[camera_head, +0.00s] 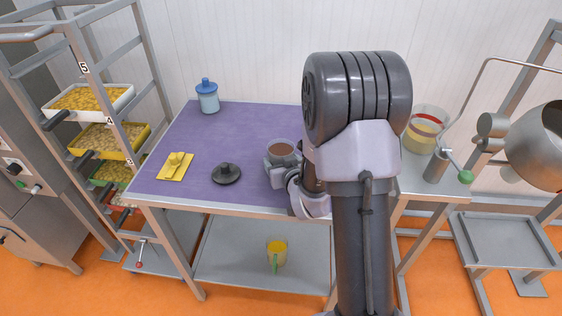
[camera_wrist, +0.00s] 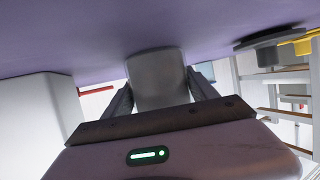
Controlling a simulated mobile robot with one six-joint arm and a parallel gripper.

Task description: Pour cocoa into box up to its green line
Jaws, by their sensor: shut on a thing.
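A grey container (camera_head: 284,149) with brown powder inside stands upright at the front right of the purple-topped table (camera_head: 250,130). My gripper (camera_head: 281,168) is closed around it from the front right. In the wrist view the container (camera_wrist: 158,78) sits between the two fingers (camera_wrist: 162,92), close to the purple surface; I cannot tell whether it touches it. I cannot make out a box with a green line.
A dark round lid (camera_head: 226,174), a yellow piece (camera_head: 175,166) and a blue-capped jar (camera_head: 207,95) are on the purple table. A green-handled jug (camera_head: 277,252) is on the lower shelf. A metal drum (camera_head: 537,147) stands right. The table's middle is clear.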

